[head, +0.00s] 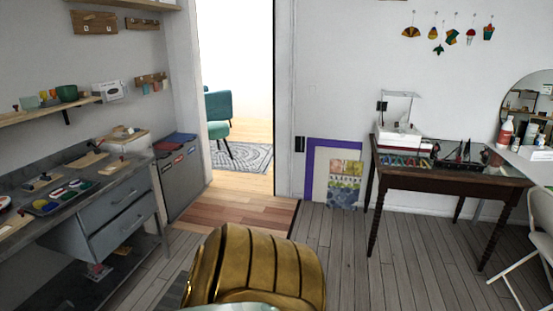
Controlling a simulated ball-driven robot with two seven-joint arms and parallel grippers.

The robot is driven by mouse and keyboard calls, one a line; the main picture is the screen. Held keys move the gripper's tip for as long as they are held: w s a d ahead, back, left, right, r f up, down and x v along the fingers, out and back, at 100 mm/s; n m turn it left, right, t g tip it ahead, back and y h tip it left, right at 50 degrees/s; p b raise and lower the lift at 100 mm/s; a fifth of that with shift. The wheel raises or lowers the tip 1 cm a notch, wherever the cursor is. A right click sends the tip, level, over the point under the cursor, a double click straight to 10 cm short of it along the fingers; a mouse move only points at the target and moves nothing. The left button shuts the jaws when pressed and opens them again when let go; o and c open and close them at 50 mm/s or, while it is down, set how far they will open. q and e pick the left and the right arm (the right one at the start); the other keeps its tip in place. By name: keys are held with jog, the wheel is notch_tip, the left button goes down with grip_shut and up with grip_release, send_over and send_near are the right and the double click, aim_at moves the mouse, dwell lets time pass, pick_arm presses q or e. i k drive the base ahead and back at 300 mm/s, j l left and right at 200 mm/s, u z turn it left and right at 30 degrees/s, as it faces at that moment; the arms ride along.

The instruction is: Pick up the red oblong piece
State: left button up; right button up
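I cannot make out a red oblong piece for certain. Small red spots show in a tray of coloured pieces (42,207) on the grey workbench at the left, but they are too small to tell their shape. A red-rimmed round thing (3,204) is cut off by the left edge on the same bench. Neither of my grippers is in view.
A gold ribbed seat (255,262) stands close in front at the bottom middle. The workbench has grey drawers (125,200). An open doorway lies behind. A dark wooden table (440,177) stands at the right, with a white folding chair (541,215) nearby. Plank floor (380,260) between is clear.

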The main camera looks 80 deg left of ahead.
aim_at(60, 192)
jog(key=u, duration=4.25)
